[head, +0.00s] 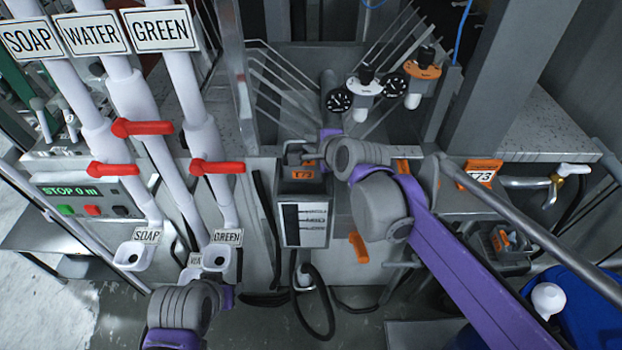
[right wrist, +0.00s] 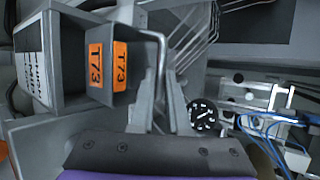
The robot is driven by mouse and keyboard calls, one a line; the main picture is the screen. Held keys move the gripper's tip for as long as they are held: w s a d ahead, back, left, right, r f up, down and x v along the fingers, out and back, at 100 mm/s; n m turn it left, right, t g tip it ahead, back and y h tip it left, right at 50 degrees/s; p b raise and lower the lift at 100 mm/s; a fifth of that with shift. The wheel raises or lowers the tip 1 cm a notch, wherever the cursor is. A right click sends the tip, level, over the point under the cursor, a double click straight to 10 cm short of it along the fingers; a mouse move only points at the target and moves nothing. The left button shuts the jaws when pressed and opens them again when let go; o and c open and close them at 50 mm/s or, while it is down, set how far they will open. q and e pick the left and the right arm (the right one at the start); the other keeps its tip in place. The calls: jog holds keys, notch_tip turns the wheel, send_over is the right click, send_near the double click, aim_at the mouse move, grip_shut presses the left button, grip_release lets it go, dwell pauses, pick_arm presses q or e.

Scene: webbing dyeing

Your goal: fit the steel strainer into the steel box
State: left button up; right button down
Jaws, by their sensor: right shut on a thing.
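The steel box (head: 315,232) hangs upright at the middle of the head view, with a black and white label on its front. The steel strainer, marked T73 in orange (head: 303,173), is at the top of the box. In the right wrist view, the strainer (right wrist: 123,45) is beside the mouth of the box (right wrist: 66,48). How deep it sits is unclear. My right gripper (right wrist: 163,104) is shut on the strainer's bent rod handle, at the box's upper right in the head view. Only a wrist joint of my left arm shows at lower left; its jaws are hidden.
White pipes with red valves (head: 217,167) and signs stand at left. Gauges (head: 366,90) are above and behind the box. Thin slanted rods fan out behind. A second T73 plate (head: 480,174) and a blue container (head: 580,308) are at right.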

aim_at(310, 171)
jog(key=f, duration=0.5)
jog(key=shift+s+a, duration=0.1)
jog(key=shift+s, duration=0.15)
jog(key=shift+f, duration=2.1)
jog(key=shift+f, duration=0.1)
jog(key=c, duration=1.3)
grip_release()
jog(key=shift+w+f+b, duration=0.1)
jog(key=shift+f+b, duration=0.05)
jog(key=shift+b, duration=0.15)
jog(key=shift+c, duration=0.2)
jog(key=o, duration=0.4)
jog(key=shift+o, duration=0.2)
jog(key=shift+r, duration=0.25)
jog(key=v, duration=1.2)
jog(key=shift+p, duration=0.45)
jog(key=shift+f, duration=0.1)
